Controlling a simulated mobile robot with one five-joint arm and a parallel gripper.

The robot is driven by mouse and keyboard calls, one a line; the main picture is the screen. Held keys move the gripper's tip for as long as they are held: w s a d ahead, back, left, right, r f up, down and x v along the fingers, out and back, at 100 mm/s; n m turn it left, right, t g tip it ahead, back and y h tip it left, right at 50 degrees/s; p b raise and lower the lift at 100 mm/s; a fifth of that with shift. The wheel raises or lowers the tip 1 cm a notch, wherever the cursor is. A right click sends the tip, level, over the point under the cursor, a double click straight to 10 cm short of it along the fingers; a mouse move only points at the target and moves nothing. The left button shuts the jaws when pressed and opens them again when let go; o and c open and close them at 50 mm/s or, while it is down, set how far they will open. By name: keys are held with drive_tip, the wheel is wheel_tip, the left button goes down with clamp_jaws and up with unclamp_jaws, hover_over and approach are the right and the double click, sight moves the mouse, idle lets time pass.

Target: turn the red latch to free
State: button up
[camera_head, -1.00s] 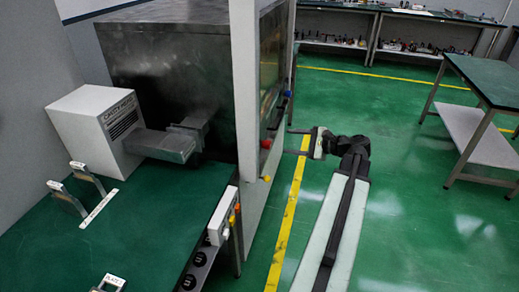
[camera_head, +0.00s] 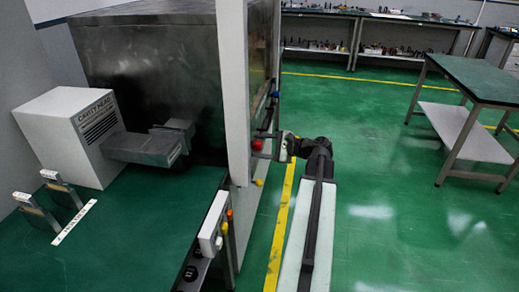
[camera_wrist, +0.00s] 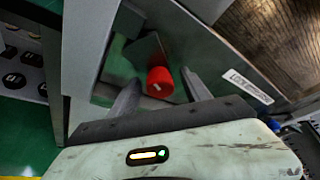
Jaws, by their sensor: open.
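The red latch (camera_head: 256,144) is a round red knob on the right-hand face of the tall cabinet. In the wrist view the red latch (camera_wrist: 160,82) lies between the two fingers of my gripper (camera_wrist: 161,92), with a dark plate just behind it. My gripper (camera_head: 267,146) is open at the knob, one finger on each side, with visible gaps in the wrist view. I cannot tell how far the fingertips reach past the knob, or which way the latch is turned.
A yellow knob (camera_head: 258,182) sits lower on the cabinet edge. A green-topped bench (camera_head: 110,240) stands left, carrying the white cavity head box (camera_head: 72,135). A label strip (camera_wrist: 248,87) is right of the latch. Open green floor lies right, before another table (camera_head: 478,80).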

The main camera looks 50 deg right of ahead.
drive_tip(key=shift+w+a, duration=0.1)
drive_tip(key=shift+w, duration=0.15)
clamp_jaws()
drive_tip(key=shift+f, duration=0.1)
drive_tip(key=n+b, duration=0.1)
drive_tip(key=n+t+b, duration=0.1)
drive_tip(key=n+b, duration=0.1)
drive_tip(key=shift+s+f+t+h, duration=0.1)
drive_tip(key=shift+f+t+h, duration=0.1)
drive_tip(key=shift+t+h, duration=0.1)
drive_tip(key=n+t+b, duration=0.2)
drive_tip(key=n+b, duration=0.2)
drive_tip(key=shift+f+n, duration=0.1)
drive_tip(key=shift+n, duration=0.2)
drive_tip(key=n+b, duration=0.1)
drive_tip(key=n, duration=0.1)
drive_tip(key=n+t+b, duration=0.1)
drive_tip(key=n+b, duration=0.1)
drive_tip(key=shift+n+t+y, duration=0.3)
drive_tip(key=shift+y, duration=0.1)
drive_tip(key=n+b, duration=0.1)
drive_tip(key=n, duration=0.1)
drive_tip(key=n+y+b, duration=0.1)
drive_tip(key=n+b, duration=0.1)
drive_tip(key=shift+a+r+n+t+y, duration=0.1)
drive_tip(key=shift+r+n+t+y, duration=0.1)
drive_tip(key=shift+n+t+y, duration=0.15)
drive_tip(key=shift+n, duration=0.25)
